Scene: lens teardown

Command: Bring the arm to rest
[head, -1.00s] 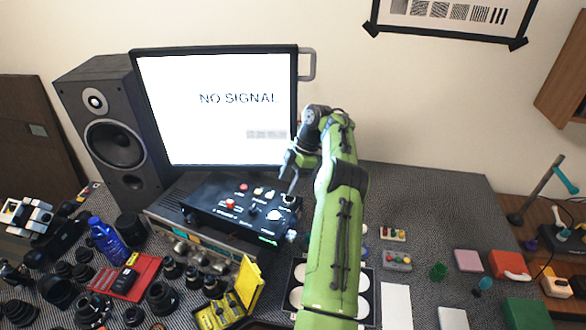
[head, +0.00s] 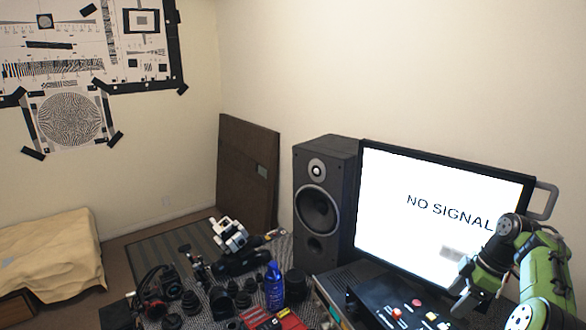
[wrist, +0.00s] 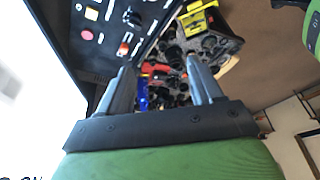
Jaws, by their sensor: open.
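My green arm (head: 548,275) stands at the right edge of the head view, in front of the monitor's right side. My gripper (wrist: 158,75) shows in the wrist view with its two grey fingers apart and nothing between them. In the head view my gripper (head: 462,300) is near the black control box, and its fingertips are hard to make out. The black control box (head: 385,312) with red buttons lies below the monitor; it also shows at the upper left of the wrist view (wrist: 100,30).
The monitor (head: 430,215) reads "NO SIGNAL". A black speaker (head: 322,205) stands left of it. A blue bottle (head: 273,287), a red tray (head: 272,320) and several dark lens parts crowd the table's left. A yellow case (wrist: 197,20) shows in the wrist view.

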